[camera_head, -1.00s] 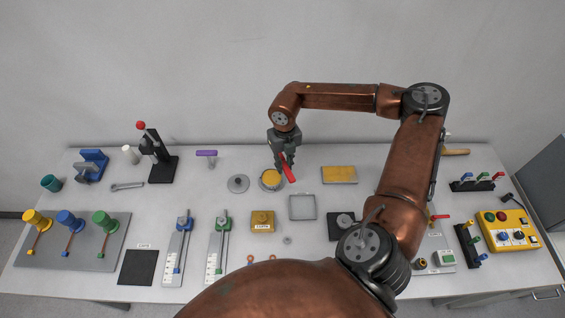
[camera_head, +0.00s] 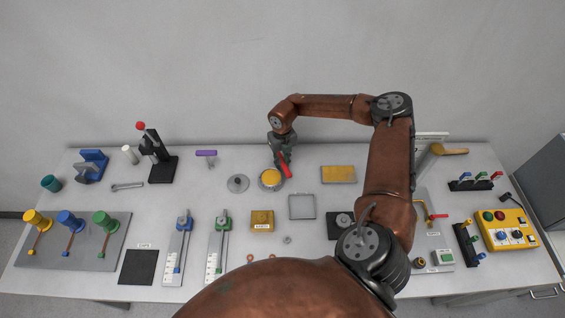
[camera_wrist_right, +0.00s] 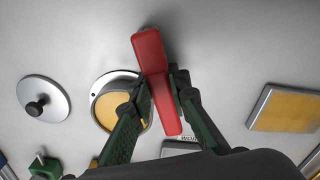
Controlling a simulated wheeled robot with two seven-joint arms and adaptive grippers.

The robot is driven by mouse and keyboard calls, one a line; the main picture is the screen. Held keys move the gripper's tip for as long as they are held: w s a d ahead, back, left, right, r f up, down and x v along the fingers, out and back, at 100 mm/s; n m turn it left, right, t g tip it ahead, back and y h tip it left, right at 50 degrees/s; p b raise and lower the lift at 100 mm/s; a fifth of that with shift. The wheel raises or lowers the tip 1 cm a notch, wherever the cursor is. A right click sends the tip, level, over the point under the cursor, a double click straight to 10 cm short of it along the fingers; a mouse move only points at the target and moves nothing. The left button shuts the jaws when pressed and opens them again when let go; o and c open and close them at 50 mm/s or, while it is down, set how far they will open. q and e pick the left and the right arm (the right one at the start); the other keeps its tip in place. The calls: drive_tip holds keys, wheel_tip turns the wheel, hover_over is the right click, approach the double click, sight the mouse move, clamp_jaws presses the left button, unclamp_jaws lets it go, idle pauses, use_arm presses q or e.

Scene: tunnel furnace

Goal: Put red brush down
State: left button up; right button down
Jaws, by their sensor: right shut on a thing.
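The red brush (camera_head: 285,168) is held in my right gripper (camera_head: 281,152), over the right edge of a round dish with a yellow filling (camera_head: 270,179). In the right wrist view, the red brush (camera_wrist_right: 150,50) shows as a T-like red shape between the two fingers of my right gripper (camera_wrist_right: 157,90), which are shut on it. The dish (camera_wrist_right: 106,112) lies behind and to the left of it there. I cannot tell whether the brush touches the dish or table. Its bristles do not show clearly. My left gripper is not in view.
A round lid with a knob (camera_head: 238,184) lies left of the dish. A yellow pad in a tray (camera_head: 338,174) lies to the right, and an empty square tray (camera_head: 302,207) in front. A purple-handled tool (camera_head: 206,154) is at the left. Small bare table patches lie between them.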

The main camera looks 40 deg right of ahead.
sight(282, 161)
drive_tip(key=shift+r, duration=0.1)
drive_tip(key=shift+a, duration=0.1)
drive_tip(key=c, duration=2.1)
unclamp_jaws()
drive_tip(key=shift+f, duration=0.2)
drive_tip(key=shift+r, duration=0.1)
wheel_tip(282, 161, up, 12)
drive_tip(key=shift+r, duration=0.1)
